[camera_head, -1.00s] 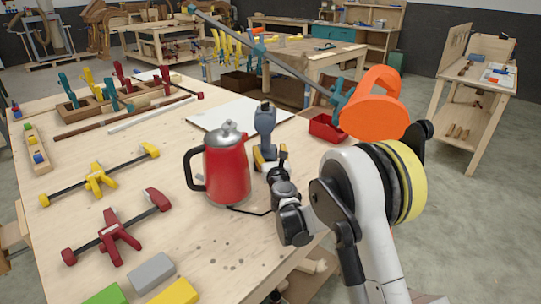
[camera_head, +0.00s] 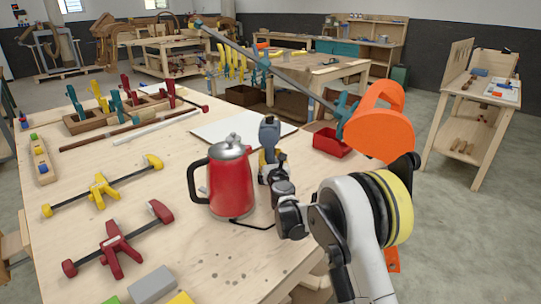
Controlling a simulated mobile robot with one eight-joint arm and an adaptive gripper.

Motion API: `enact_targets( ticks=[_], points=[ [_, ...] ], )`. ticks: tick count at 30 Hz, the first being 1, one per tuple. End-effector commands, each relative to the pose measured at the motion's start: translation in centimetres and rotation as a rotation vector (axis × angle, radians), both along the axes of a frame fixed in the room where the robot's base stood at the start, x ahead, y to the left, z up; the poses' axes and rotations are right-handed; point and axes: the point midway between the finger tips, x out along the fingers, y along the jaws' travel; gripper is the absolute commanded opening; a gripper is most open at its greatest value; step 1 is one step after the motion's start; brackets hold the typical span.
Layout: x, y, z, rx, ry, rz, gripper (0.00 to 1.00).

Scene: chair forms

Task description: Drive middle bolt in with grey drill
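A grey-blue drill (camera_head: 268,134) stands upright behind and right of the red kettle on the wooden workbench. My gripper (camera_head: 271,164) is at the drill's lower part, on the near side. The fingers are small, dark and overlap the drill, so I cannot tell whether they are closed around it. An orange curved form (camera_head: 378,128) is at the right, partly in front of a teal clamp and behind my arm. No bolt can be made out, the middle one included.
The red kettle (camera_head: 231,182) is close left of my gripper. A white board (camera_head: 222,129) and a red bin (camera_head: 331,143) lie beyond. Yellow (camera_head: 99,188) and red (camera_head: 115,242) clamps lie left. A grey block (camera_head: 152,285) sits near the front. Open floor is at right.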

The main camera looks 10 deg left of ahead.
Motion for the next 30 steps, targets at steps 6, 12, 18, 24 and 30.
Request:
enact_targets(
  ticks=[6,12,18,24,30],
  points=[
    [0.0,-0.1,0.1,0.0,0.0,-0.002,0.0],
    [0.0,-0.1,0.8,-0.001,0.0,-0.002,0.0],
    [0.0,-0.1,2.3,-0.001,0.0,-0.002,0.0],
    [0.0,-0.1,3.7,-0.001,0.0,-0.002,0.0],
    [0.0,-0.1,4.1,-0.001,0.0,-0.002,0.0]
  ],
)
